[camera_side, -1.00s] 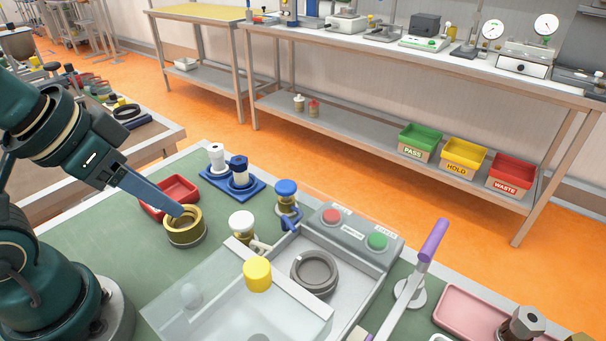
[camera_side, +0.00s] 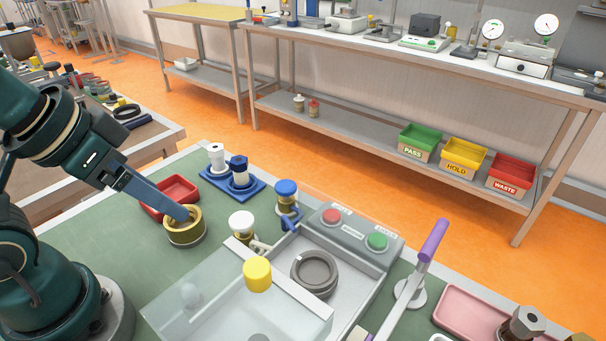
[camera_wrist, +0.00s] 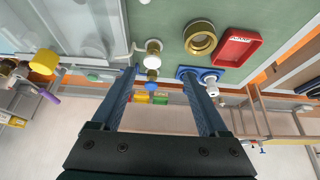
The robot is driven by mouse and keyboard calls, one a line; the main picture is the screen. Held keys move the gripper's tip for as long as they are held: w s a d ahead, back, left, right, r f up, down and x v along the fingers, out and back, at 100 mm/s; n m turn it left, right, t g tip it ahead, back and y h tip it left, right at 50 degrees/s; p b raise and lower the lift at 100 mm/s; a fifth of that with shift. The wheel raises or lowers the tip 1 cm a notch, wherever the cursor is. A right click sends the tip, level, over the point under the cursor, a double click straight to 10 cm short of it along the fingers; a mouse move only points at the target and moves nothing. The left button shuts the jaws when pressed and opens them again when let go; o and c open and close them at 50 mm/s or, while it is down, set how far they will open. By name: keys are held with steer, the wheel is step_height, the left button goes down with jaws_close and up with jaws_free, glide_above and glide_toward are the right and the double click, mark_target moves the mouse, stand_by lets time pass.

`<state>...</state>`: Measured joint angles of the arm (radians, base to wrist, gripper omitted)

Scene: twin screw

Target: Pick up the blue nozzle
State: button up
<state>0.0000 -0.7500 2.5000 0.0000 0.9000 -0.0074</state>
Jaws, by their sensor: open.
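The blue nozzle (camera_side: 238,170) stands upright on a blue tray (camera_side: 259,185), beside a white nozzle (camera_side: 216,157). In the wrist view the blue tray (camera_wrist: 187,71) and the white nozzle (camera_wrist: 212,90) show by the right finger; I cannot make out the blue nozzle there. My gripper (camera_side: 186,213) shows its blue finger in front of the brass ring (camera_side: 184,236), to the left of and nearer than the tray. In the wrist view my gripper (camera_wrist: 158,73) has its two fingers wide apart, with nothing held between them.
A red tray (camera_side: 172,194) sits behind the brass ring. A blue-capped fitting (camera_side: 286,188) and a white-capped fitting (camera_side: 241,222) stand right of it. A grey control box (camera_side: 352,236) and a clear cover with a yellow knob (camera_side: 257,274) fill the front. Green mat (camera_side: 110,240) is bare at left.

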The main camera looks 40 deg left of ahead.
steer(key=w+a+r+n+t+y, duration=0.1)
steer(key=w+a+r+n, duration=0.15)
steer(key=w, duration=0.25)
steer(key=n+g+y, duration=0.2)
steer(key=n, duration=0.3)
glide_above(238, 161)
steer(key=s+d, duration=0.2)
step_height(238, 161, down, 5)
steer(key=shift+n+g, duration=0.25)
steer(key=shift+g, duration=0.25)
steer(key=x, duration=0.5)
steer(key=shift+s+d+f, duration=0.15)
steer(key=shift+s+f, duration=0.1)
steer(key=shift+f, duration=0.2)
steer(key=shift+x, duration=2.6)
steer(key=shift+s, duration=0.1)
steer(key=shift+c, duration=0.4)
jaws_close()
